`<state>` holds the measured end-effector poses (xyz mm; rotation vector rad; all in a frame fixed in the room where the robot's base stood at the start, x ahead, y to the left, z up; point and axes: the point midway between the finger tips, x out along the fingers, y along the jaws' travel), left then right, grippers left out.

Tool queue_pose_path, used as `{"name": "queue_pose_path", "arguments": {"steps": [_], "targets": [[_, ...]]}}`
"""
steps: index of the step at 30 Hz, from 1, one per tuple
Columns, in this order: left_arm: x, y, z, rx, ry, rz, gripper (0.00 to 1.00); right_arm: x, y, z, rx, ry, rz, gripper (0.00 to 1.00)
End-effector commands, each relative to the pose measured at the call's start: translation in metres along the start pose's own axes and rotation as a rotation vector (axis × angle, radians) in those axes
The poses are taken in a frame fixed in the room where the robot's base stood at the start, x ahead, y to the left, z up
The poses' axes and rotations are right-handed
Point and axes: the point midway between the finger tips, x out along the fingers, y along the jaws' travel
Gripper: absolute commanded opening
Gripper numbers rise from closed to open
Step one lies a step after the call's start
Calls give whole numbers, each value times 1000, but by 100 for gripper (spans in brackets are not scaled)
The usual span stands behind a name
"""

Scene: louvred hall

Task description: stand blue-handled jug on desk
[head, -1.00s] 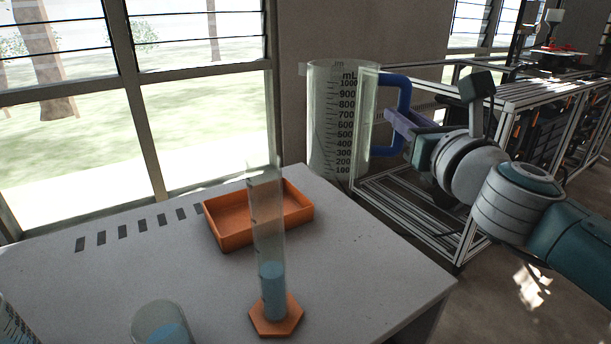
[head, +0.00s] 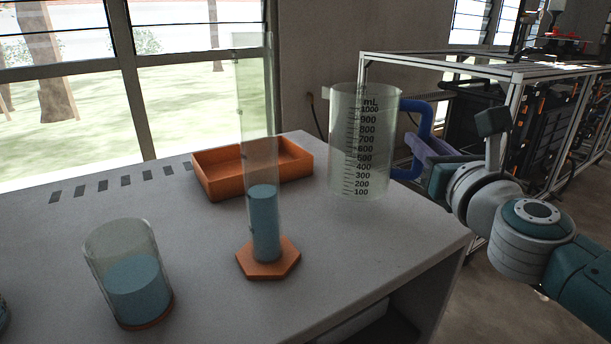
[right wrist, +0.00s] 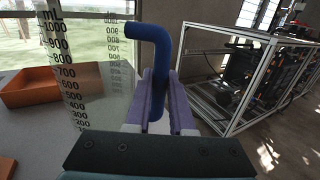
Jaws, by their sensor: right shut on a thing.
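The blue-handled jug (head: 345,140) is a clear, upright cylinder with black mL marks and looks empty. In the head view it shows against the right back part of the grey desk (head: 330,240). I cannot tell whether its base touches the desk. My right gripper (head: 418,158) comes in from the right and is shut on the blue handle. In the right wrist view the purple fingers (right wrist: 160,108) close around the lower handle (right wrist: 155,60), with the jug (right wrist: 90,80) to the left. My left gripper is not in view.
An orange tray (head: 225,180) lies left of the jug. A tall cylinder (head: 264,215) of blue liquid on an orange hexagonal foot and a beaker (head: 138,285) of blue liquid stand nearer. The desk front, right of the cylinder, is clear. A metal frame (head: 520,75) stands behind right.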

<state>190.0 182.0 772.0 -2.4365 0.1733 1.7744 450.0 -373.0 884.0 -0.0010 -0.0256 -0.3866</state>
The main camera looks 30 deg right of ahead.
Motion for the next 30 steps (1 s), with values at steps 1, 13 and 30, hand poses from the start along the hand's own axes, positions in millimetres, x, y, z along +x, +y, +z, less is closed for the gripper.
{"name": "queue_pose_path", "arguments": {"steps": [1, 13, 30], "targets": [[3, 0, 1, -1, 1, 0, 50, 0, 0, -3, -1, -1, 0, 0], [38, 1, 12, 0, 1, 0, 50, -1, 0, -44, 0, -1, 0, 0], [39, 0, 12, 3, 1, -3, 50, -1, 0, -46, 0, 0, 0, 48]]}}
